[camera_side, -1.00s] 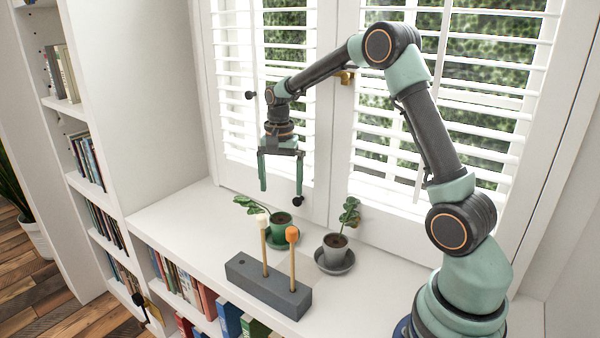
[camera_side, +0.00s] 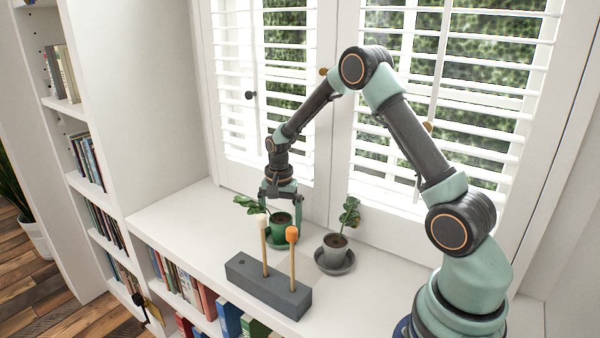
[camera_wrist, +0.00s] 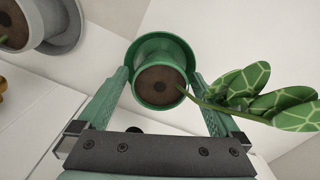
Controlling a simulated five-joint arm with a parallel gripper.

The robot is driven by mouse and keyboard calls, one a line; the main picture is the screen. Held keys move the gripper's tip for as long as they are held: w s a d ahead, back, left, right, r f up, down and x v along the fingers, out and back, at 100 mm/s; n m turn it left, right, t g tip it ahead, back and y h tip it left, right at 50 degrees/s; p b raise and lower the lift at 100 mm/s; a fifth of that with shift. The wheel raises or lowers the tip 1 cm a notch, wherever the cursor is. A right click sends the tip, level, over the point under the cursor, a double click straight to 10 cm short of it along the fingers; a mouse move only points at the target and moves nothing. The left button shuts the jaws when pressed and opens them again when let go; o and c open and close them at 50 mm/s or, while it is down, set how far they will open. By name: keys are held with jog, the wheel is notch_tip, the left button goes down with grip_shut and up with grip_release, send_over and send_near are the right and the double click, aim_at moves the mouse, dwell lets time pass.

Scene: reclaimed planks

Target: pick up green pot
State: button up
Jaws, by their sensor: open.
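The green pot (camera_side: 281,222) stands on a green saucer (camera_side: 270,240) on the white sill, with a leafy plant leaning left out of it. In the wrist view the green pot (camera_wrist: 160,86) shows from above, with dark soil and its patterned leaves off to the right. My gripper (camera_side: 281,215) is lowered over the pot, pointing down. In the wrist view my open gripper (camera_wrist: 158,88) has one finger on each side of the pot. I cannot tell whether either finger touches it. Part of the pot is hidden behind the orange-tipped stick in the side view.
A grey pot (camera_side: 335,246) with a plant stands on a grey saucer (camera_side: 335,265) close to the right. A dark grey block (camera_side: 268,287) holding two upright sticks stands in front. Window shutters (camera_side: 265,100) are close behind. The sill's left part is clear.

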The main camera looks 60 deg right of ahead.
grip_shut()
jog(key=shift+r, duration=0.1)
notch_tip(320, 180, up, 23)
dwell(1.2)
jog(key=n, duration=0.2)
send_near(278, 218)
jog(key=shift+n, duration=0.7)
jog(key=f, duration=0.4)
jog(key=s+f, duration=0.1)
jog(key=f, duration=0.1)
jog(key=shift+a+f, duration=0.1)
jog(key=shift+f, duration=1.7)
